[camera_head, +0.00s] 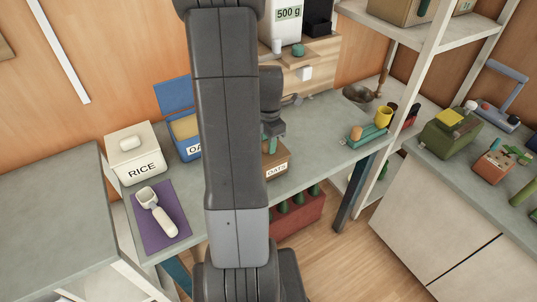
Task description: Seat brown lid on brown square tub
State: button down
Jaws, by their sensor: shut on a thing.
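The brown square tub (276,171), marked OATS, stands on the grey counter, partly hidden behind my arm. My gripper (271,142) is directly above the tub, pointing down, with its fingers close together. It is shut on what looks like the brown lid, at the top of the tub. Only a small part of the lid shows, so I cannot tell whether it lies flat on the rim or sits just above it. The left side of the tub is hidden by my arm.
A white RICE tub (136,155) with a lid and a blue open-lidded tub (187,142) stand to the left. A white scoop (155,212) lies on a purple mat (168,236). A scale (289,20) stands behind. The counter right of the brown tub is clear.

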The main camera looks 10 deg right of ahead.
jog(key=shift+f, duration=0.1)
jog(key=c, duration=1.1)
grip_release()
jog(key=shift+o, duration=0.2)
notch_tip(320, 180, up, 14)
jog(key=shift+f, duration=0.2)
notch_tip(320, 180, down, 14)
jog(key=shift+r, duration=0.3)
